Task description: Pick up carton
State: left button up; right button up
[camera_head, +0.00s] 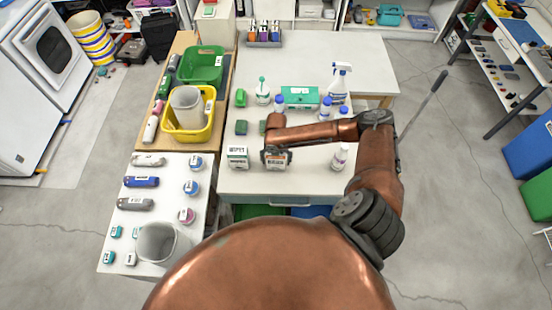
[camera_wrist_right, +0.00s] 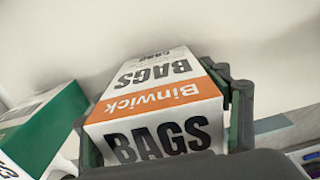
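The carton (camera_head: 277,166) is a small white box with an orange band, near the front of the white table. In the right wrist view the carton (camera_wrist_right: 160,105) reads "Binwick BAGS" and fills the space between the fingers. My right gripper (camera_head: 274,153) is over the carton from above, its fingers against two opposite sides, and hides part of it. I cannot tell whether the carton rests on the table or is slightly raised. My left gripper is not in view.
A white and green wipes box (camera_head: 238,157) stands close left of the carton; it also shows in the wrist view (camera_wrist_right: 45,125). A spray bottle (camera_head: 340,85), a green box (camera_head: 300,97) and several bottles stand farther back. A yellow basket (camera_head: 190,133) is at left.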

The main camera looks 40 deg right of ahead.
jog(key=c, duration=0.5)
